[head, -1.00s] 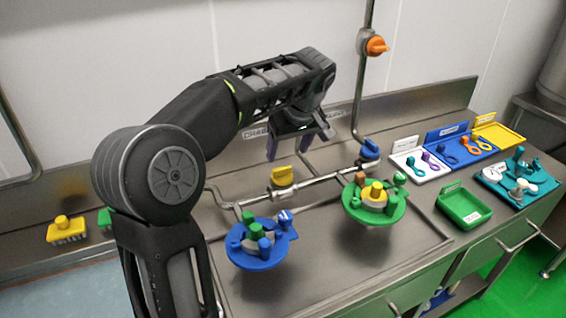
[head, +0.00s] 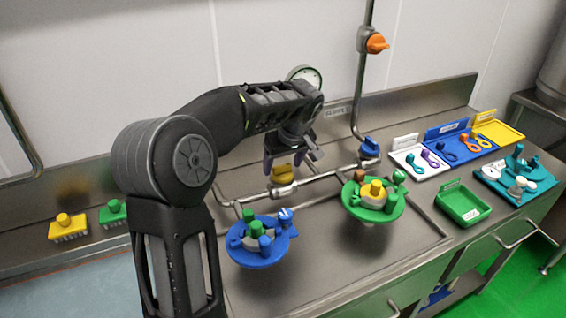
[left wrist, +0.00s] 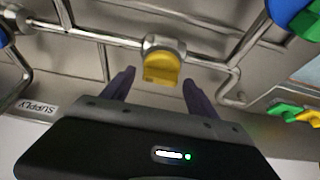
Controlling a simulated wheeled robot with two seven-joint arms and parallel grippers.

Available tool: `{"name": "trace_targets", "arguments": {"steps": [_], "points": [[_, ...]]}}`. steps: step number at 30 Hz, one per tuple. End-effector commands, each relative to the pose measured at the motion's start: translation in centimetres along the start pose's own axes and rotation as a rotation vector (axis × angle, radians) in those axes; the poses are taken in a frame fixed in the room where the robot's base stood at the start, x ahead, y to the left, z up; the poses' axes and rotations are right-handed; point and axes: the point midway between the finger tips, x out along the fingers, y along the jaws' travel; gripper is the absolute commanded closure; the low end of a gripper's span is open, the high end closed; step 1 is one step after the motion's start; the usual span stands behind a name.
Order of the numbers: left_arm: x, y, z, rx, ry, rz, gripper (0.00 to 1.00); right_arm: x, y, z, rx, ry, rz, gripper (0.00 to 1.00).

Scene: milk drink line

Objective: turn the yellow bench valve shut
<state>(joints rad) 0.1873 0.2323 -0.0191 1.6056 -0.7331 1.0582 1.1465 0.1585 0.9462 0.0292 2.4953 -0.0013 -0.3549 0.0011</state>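The yellow bench valve (head: 283,172) sits on the steel pipe near the back of the bench, between the blue and green round fixtures. In the left wrist view its yellow handle (left wrist: 161,68) is beyond and between my fingertips, with the pipe running across the picture. My left gripper (head: 284,164) is just above and behind the valve in the head view, partly overlapping it. My right gripper is not in view.
A blue valve (head: 369,147) is on the same pipe to the right, and an orange valve (head: 376,43) is on the wall pipe. A blue round fixture (head: 262,258) and a green one (head: 392,215) stand in front. Trays (head: 501,134) fill the right.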

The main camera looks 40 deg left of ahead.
Motion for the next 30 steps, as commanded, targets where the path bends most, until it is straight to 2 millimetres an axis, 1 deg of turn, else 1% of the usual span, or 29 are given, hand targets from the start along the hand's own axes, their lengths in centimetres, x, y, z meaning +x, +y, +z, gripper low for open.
{"name": "trace_targets", "arguments": {"steps": [1,2,22,23,30], "points": [[-0.02,0.01,0.00,0.000,0.000,0.000,0.35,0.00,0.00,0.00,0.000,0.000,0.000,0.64],[-0.02,0.01,0.00,0.000,0.000,0.000,0.38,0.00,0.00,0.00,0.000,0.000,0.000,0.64],[-0.05,0.01,0.00,0.000,0.000,0.000,0.92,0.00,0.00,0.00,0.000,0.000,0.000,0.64],[-0.05,0.01,0.00,0.000,0.000,0.000,0.94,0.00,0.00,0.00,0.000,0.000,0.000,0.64],[-0.03,-0.01,0.00,0.012,0.000,0.005,0.94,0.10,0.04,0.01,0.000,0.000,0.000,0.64]]}}
